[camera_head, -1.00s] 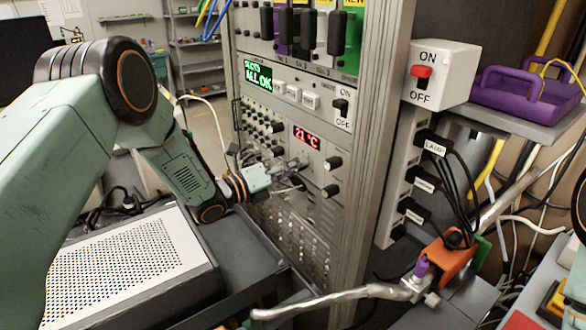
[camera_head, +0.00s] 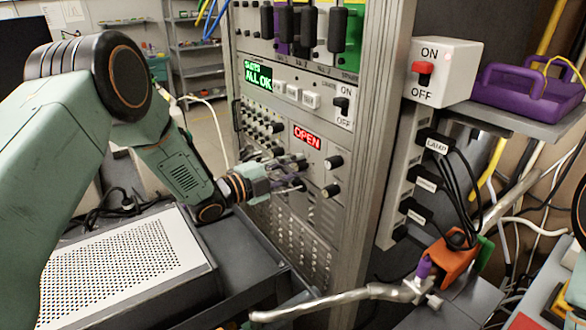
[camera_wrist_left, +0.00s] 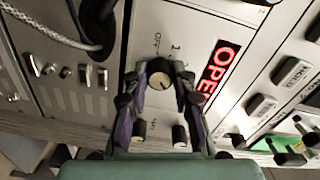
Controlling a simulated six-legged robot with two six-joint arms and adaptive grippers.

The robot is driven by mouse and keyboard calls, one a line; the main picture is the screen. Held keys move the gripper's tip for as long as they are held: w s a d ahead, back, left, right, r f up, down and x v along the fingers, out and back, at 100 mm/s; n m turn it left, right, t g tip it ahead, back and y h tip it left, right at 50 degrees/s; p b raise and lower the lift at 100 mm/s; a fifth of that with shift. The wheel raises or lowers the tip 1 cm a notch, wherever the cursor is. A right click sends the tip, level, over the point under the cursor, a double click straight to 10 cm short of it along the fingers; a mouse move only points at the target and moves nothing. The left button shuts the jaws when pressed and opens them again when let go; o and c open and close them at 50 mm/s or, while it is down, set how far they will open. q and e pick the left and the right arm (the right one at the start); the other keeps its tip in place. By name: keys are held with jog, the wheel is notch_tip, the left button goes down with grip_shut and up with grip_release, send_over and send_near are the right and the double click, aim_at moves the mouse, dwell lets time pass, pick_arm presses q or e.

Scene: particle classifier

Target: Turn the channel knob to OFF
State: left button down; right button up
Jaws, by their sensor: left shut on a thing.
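The channel knob (camera_wrist_left: 160,80) is a round dark knob with a pale cap on the rack panel. In the left wrist view it sits between the two fingers of my left gripper (camera_wrist_left: 160,90), which are shut on it. An OFF mark is printed on the panel just beyond the knob; I cannot tell which mark the pointer lines up with. In the head view my left gripper (camera_head: 293,172) reaches the panel from the left, and its fingers hide the knob. The display (camera_head: 307,137) beside it reads OPEN in red. My right gripper is not in view.
Two other black knobs (camera_head: 333,162) (camera_head: 331,190) stand right of the gripper. A green ALL OK screen (camera_head: 258,75) is above. A white ON/OFF switch box (camera_head: 443,72) is on the right. A perforated grey box (camera_head: 130,270) lies under my left arm.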

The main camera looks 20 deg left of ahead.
pick_arm(q)
jog(key=n, duration=0.4)
jog(key=shift+n, duration=0.3)
jog(key=n, duration=0.3)
jog(key=shift+n, duration=0.3)
jog(key=n, duration=0.4)
jog(key=shift+r+p, duration=0.1)
jog(key=shift+p, duration=0.2)
jog(key=n, duration=0.8)
jog(key=shift+n+p, duration=0.3)
jog(key=shift+p, duration=0.1)
jog(key=n, duration=0.3)
jog(key=shift+n, duration=0.4)
jog(key=n, duration=0.3)
jog(key=shift+r+p, duration=0.1)
jog(key=shift+p, duration=0.2)
jog(key=shift+n, duration=2.1)
